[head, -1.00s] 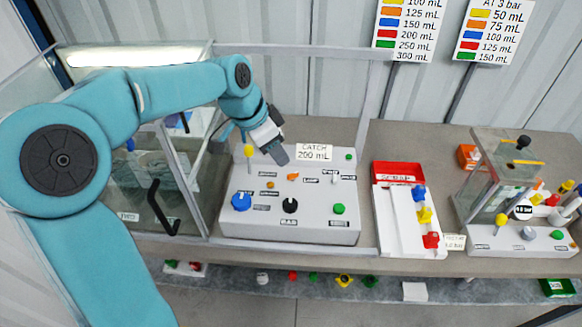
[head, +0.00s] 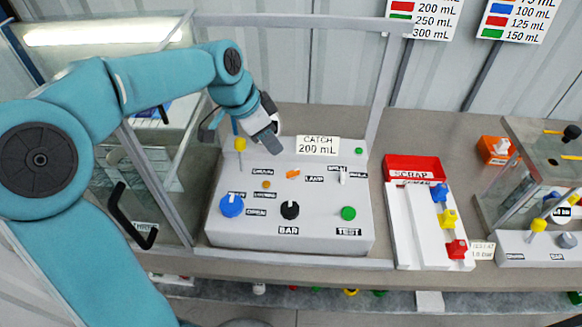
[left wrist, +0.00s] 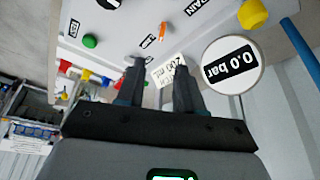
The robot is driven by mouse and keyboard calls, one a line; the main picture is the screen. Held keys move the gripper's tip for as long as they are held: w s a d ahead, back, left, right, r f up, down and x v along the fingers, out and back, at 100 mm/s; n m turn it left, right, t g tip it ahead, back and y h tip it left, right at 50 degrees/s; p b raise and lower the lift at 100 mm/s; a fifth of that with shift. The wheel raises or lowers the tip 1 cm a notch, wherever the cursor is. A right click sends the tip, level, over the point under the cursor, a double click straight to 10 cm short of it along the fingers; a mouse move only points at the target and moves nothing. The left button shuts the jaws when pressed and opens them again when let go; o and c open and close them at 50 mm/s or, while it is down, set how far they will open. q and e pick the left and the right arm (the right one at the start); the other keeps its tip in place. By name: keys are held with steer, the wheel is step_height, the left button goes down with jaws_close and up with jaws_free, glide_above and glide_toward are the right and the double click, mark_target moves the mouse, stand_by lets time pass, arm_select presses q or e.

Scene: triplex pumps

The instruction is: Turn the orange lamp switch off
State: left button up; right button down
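The orange lamp switch (head: 293,174) is a small tilted lever beside the LAMP label on the grey control panel (head: 340,236). It also shows in the left wrist view (left wrist: 163,30), beyond the fingertips. My left gripper (head: 272,148) is at the back left of the panel, behind and left of the switch and apart from it. In the left wrist view its two dark fingers (left wrist: 161,72) stand apart with no object held between them. My right gripper is in neither view.
Nearby are the blue knob (head: 231,205), black knob (head: 290,210), green button (head: 348,213), white switch (head: 343,177) and yellow knob (head: 239,144). The CATCH sign (head: 318,146) stands behind the panel. A round gauge (left wrist: 232,67) reads 0.0 bar. The red scrap tray (head: 414,164) is right.

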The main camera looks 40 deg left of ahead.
mark_target(293, 171)
arm_select(q)
steer(key=x, duration=0.4)
steer(key=p+x, duration=0.1)
steer(key=x, duration=0.9)
steer(key=shift+w+a+f, duration=0.15)
steer(key=shift+a+f, duration=0.05)
steer(key=shift+a, duration=0.15)
steer(key=shift+s+d+r, duration=0.15)
steer(key=shift+s+d, duration=0.05)
steer(key=shift+s, duration=0.05)
steer(key=shift+w+a, duration=0.1)
steer(key=shift+w, duration=0.05)
jaws_close()
